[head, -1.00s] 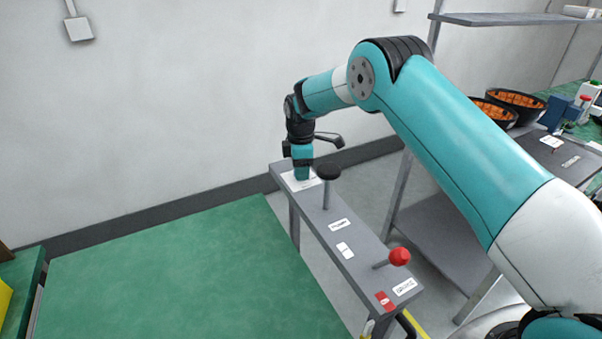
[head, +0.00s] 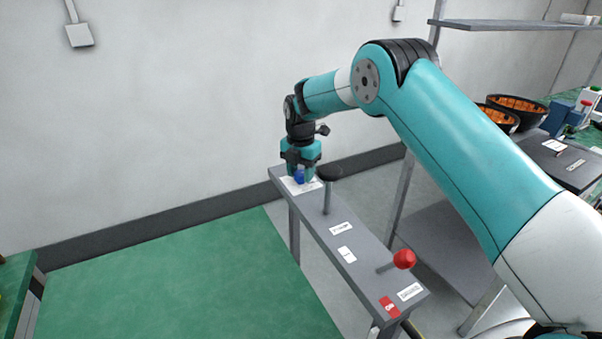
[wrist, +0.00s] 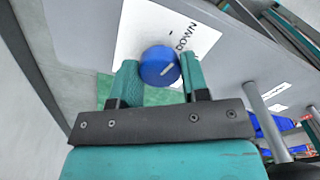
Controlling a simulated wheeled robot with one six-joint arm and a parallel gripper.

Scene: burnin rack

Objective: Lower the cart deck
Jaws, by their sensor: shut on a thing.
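My gripper (head: 300,175) points down at the far end of a narrow grey control panel (head: 318,228). It is shut on a blue round knob (wrist: 158,66), with one teal finger on each side. The knob sits on a white label plate (wrist: 140,32) with the word DOWN printed at its upper right in the wrist view. A pale line on the knob points up and right, roughly towards that word. A green flat surface (head: 170,290), perhaps the cart deck, lies left of the panel in the head view.
A black-topped post (head: 329,173) stands on the panel close to my gripper. A red ball lever (head: 404,259) is at its near end. A grey shelf rack (head: 440,240) and a bench with black bowls (head: 518,108) are to the right. The wall is behind.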

